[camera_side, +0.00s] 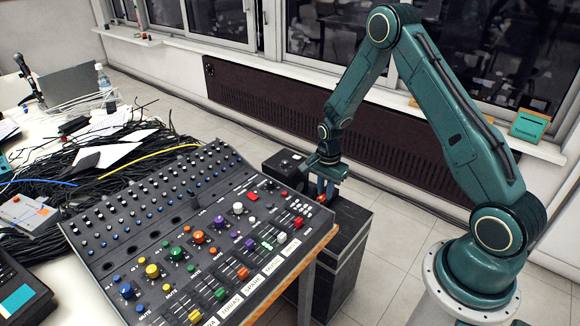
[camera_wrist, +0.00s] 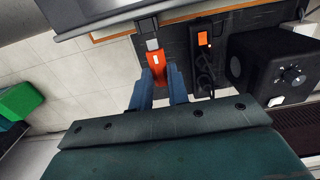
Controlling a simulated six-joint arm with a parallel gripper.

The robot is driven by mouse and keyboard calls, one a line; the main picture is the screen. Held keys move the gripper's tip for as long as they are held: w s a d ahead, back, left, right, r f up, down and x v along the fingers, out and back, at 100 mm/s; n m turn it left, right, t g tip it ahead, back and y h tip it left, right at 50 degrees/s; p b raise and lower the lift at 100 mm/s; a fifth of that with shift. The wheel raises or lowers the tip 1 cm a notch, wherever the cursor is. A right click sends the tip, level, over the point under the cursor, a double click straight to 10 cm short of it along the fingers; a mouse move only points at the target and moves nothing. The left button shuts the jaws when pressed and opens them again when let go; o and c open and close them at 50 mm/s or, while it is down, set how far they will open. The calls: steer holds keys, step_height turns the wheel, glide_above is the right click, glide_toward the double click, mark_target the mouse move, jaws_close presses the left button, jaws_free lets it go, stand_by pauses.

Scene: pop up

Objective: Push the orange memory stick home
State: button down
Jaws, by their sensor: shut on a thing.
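My gripper (camera_wrist: 160,80) has blue fingers closed on the orange memory stick (camera_wrist: 157,66) in the wrist view. The stick's pale metal plug (camera_wrist: 152,44) points toward the edge of the mixing console (camera_wrist: 75,12). A grey piece (camera_wrist: 147,26) at that edge lines up closely with the plug. I cannot tell whether the plug is inside a port. In the side view my gripper (camera_side: 325,190) is low beside the right end of the console (camera_side: 205,230), and its fingers hide most of the stick.
A black box with a knob (camera_wrist: 275,70) stands right of my gripper in the wrist view. A black strip with an orange switch (camera_wrist: 203,40) and a cable lies between them. Tangled cables (camera_side: 100,150) cover the table left of the console. Open floor (camera_side: 405,255) lies toward my base.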

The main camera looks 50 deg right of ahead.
steer(key=shift+a, duration=1.05)
steer(key=c, duration=1.3)
jaws_free()
steer(key=shift+r, duration=0.15)
step_height(320, 180, up, 14)
steer(key=shift+f, duration=0.2)
